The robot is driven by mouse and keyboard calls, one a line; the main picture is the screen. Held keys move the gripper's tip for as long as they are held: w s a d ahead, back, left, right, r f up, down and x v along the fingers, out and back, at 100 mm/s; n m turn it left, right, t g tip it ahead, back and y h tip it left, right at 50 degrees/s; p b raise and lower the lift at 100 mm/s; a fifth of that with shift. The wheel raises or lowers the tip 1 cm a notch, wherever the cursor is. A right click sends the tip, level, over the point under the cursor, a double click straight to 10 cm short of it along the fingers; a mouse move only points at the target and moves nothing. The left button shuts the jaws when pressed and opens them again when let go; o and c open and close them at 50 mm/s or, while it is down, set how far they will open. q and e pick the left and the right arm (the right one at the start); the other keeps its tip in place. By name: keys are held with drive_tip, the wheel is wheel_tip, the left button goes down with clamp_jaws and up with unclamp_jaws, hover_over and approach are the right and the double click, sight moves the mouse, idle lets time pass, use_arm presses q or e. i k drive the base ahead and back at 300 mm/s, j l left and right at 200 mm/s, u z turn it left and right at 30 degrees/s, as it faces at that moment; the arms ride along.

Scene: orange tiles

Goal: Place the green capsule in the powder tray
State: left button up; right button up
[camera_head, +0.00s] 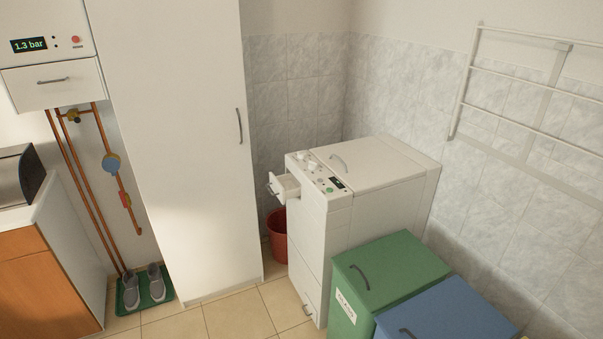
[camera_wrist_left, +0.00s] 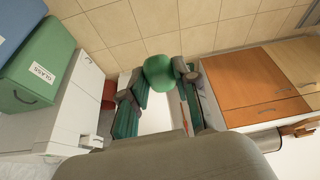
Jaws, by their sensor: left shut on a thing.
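The green capsule (camera_wrist_left: 158,72) is a rounded green thing between the fingertips of my left gripper (camera_wrist_left: 158,85) in the left wrist view. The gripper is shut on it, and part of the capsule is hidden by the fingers. The powder tray (camera_head: 286,187) is a small white drawer pulled out of the front of the white washing machine (camera_head: 340,225) in the head view. Neither gripper shows in the head view. The capsule is held apart from the tray. My right gripper is in no view.
A red bucket (camera_head: 279,238) stands on the floor beside the machine. A green bin (camera_head: 392,270) and a blue bin (camera_head: 445,310) stand in front of it at right. A tall white cabinet (camera_head: 180,130) stands to its left. Shoes on a green mat (camera_head: 127,300) lie farther left.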

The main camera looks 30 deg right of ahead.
sight(289, 187)
drive_tip(key=i+z, duration=0.35)
drive_tip(key=i, duration=0.2)
drive_tip(key=i+j+z, duration=0.1)
drive_tip(key=i+z, duration=0.2)
drive_tip(key=i, duration=0.3)
drive_tip(key=i+j+z, duration=0.35)
drive_tip(key=i, duration=0.2)
drive_tip(key=i+z, duration=0.45)
drive_tip(key=i+j+z, duration=0.25)
drive_tip(key=z, duration=0.2)
drive_tip(key=i, duration=0.1)
